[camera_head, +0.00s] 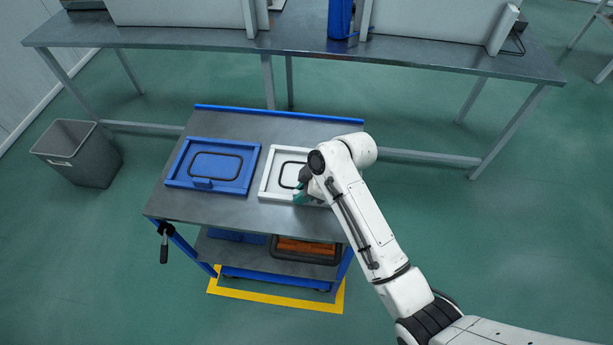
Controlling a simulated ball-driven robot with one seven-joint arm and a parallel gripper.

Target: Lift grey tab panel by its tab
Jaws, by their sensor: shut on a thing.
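The pale grey panel (270,183) lies flat on the cart top, with a dark rounded outline on its face. My arm covers its right part. My gripper (300,196), with teal fingertips, is at the panel's front edge, pointing down. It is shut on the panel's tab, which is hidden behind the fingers. I cannot tell from this view whether the panel is raised at all.
A blue panel (216,164) with a similar dark outline and a front tab lies to the left on the cart top (190,212). A raised blue strip (270,113) runs along the cart's back edge. A long bench (200,38) stands behind, and a grey bin (85,160) stands at left.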

